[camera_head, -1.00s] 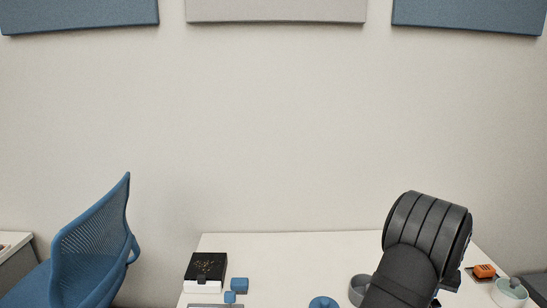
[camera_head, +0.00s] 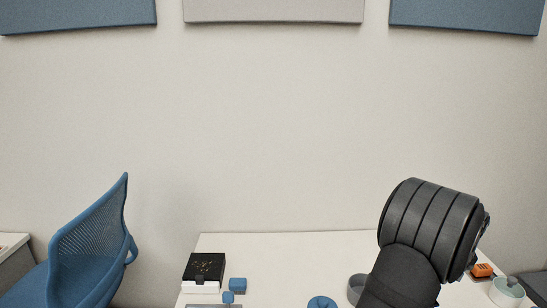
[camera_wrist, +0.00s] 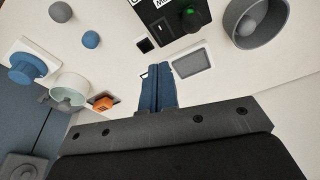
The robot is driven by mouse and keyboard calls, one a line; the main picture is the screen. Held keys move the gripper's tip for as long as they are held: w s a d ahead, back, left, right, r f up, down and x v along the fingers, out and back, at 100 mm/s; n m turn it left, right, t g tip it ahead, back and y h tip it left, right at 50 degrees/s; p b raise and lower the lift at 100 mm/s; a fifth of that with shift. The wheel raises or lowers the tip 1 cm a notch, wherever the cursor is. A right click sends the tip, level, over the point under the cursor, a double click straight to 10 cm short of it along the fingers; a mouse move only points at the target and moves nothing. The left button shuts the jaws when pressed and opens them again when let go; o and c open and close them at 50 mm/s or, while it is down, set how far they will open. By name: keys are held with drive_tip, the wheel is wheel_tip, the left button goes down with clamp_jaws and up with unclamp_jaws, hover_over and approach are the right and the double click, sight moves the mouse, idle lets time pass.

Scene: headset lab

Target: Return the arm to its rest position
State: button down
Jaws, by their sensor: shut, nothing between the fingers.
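My gripper (camera_wrist: 157,88) shows in the wrist view as two blue fingers pressed together, shut and empty. It is over the white table (camera_wrist: 125,70), apart from the things on it as far as I can tell. In the head view a thick dark part of my arm stands at the right, in front of the table's right side. The gripper's fingers are hidden there behind the arm.
In the wrist view a black box with a green button (camera_wrist: 190,14), a grey bowl (camera_wrist: 240,30), an orange block (camera_wrist: 103,102) and a pale green bowl (camera_wrist: 76,87) lie around the fingers. In the head view a blue chair (camera_head: 95,240) stands left.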

drive_tip(key=shift+s+r+n+t, duration=0.2)
drive_tip(key=shift+s+r+n, duration=0.25)
drive_tip(key=shift+n, duration=0.3)
drive_tip(key=shift+s+r+n+t, duration=0.25)
drive_tip(key=shift+r+n, duration=0.3)
drive_tip(key=shift+n, duration=0.2)
drive_tip(key=shift+r, duration=0.1)
drive_tip(key=shift+w+a+f+m+g, duration=0.1)
drive_tip(key=shift+w+f+m+g, duration=0.2)
drive_tip(key=shift+w+f+m, duration=0.6)
drive_tip(key=shift+w+d+f+m+g, duration=0.1)
drive_tip(key=shift+w+f+m+g, duration=0.15)
drive_tip(key=shift+f+m, duration=1.15)
drive_tip(key=shift+w+a+f+m+g, duration=0.1)
drive_tip(key=shift+w+f+m+g, duration=0.4)
drive_tip(key=shift+f, duration=1.1)
drive_tip(key=shift+w, duration=0.1)
